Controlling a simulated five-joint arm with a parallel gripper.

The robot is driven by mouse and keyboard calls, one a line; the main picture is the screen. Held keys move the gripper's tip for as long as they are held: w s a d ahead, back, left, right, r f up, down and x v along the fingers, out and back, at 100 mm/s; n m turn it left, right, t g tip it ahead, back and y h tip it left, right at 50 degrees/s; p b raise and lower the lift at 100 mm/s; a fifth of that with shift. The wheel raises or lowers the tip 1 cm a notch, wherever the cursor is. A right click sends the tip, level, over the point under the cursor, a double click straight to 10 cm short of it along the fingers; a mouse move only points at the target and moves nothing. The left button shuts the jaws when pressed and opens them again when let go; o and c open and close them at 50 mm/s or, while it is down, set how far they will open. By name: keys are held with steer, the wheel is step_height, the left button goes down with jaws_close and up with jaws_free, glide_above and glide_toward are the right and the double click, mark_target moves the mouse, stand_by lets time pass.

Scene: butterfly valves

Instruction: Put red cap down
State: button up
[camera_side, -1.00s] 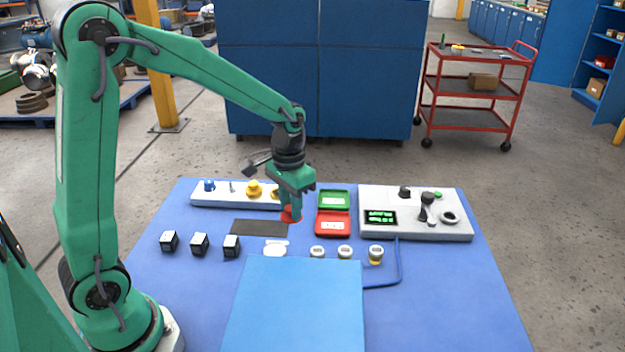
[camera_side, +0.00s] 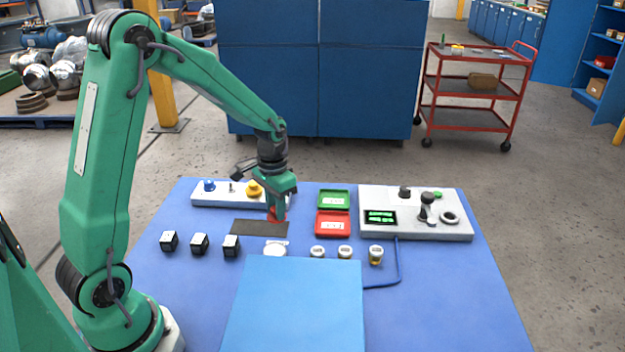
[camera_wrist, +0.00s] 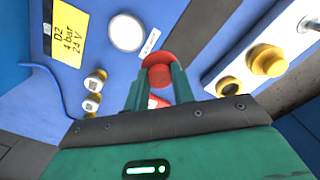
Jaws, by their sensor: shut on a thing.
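The red cap (camera_wrist: 160,68) is held between the two green fingers of my gripper (camera_wrist: 158,88) in the wrist view. In the side view the cap (camera_side: 284,213) shows at the fingertips, partly hidden by them. My gripper (camera_side: 277,212) points down, shut on the cap, near the back right corner of the dark mat (camera_side: 255,229). I cannot tell whether the cap touches the surface. The mat also shows in the wrist view (camera_wrist: 212,32), beyond and to the right of the cap.
Behind the mat is a white panel (camera_side: 222,200) with a blue knob and a yellow knob (camera_side: 254,188). Red (camera_side: 333,224) and green trays (camera_side: 334,200) stand to the right. A white disc (camera_side: 275,249), black cubes (camera_side: 200,244) and small gauges (camera_side: 345,252) are in front.

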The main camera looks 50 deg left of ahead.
mark_target(273, 228)
steer(key=a, duration=0.1)
steer(key=a+f, duration=0.2)
steer(key=shift+w+a, duration=0.25)
steer(key=shift+w, duration=0.15)
steer(key=shift+f, duration=2.05)
steer(key=shift+f, duration=0.15)
steer(key=o, duration=1)
steer(key=shift+c, duration=0.2)
step_height(273, 228, up, 12)
steer(key=shift+r, duration=0.2)
